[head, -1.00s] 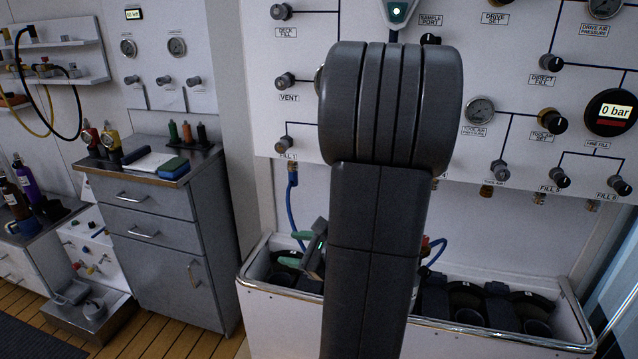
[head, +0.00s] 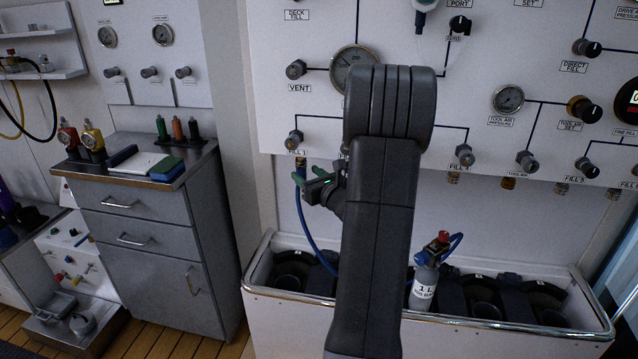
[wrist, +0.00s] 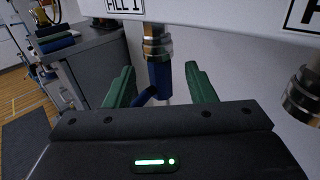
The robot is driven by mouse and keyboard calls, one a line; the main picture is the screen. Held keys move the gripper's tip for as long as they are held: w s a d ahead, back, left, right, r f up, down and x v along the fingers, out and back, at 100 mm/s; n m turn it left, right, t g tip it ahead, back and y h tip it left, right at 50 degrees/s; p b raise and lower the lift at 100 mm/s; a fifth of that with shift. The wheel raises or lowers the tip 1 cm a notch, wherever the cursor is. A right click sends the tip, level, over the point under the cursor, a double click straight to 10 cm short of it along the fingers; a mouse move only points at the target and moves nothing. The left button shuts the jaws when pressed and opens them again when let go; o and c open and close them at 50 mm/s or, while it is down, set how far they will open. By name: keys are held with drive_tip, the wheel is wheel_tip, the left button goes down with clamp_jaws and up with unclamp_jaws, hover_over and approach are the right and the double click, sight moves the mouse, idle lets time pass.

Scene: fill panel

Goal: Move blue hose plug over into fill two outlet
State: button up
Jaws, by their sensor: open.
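The blue hose plug (head: 300,171) sits upright under the brass fill 1 outlet (head: 301,161), with its blue hose hanging down to the trough. In the wrist view the plug (wrist: 160,78) stands between the two green fingers of my gripper (wrist: 159,84), with gaps on both sides. My gripper (head: 306,185) is open just below the fill 1 outlet in the head view. In the wrist view another outlet (wrist: 303,92) is at the right edge; its label is cut off, so I cannot tell its number. My arm hides part of the outlet row in the head view.
The white trough (head: 262,291) below the panel holds black rings and a 1 L bottle (head: 424,289) with a red top and blue hose. A grey drawer cabinet (head: 130,225) stands to the left. A gauge (head: 354,66) and several knobs are on the panel above.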

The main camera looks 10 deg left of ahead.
drive_tip(key=x, duration=0.5)
drive_tip(key=shift+w+a, duration=0.25)
drive_tip(key=shift+a, duration=0.05)
drive_tip(key=shift+c, duration=0.2)
clamp_jaws()
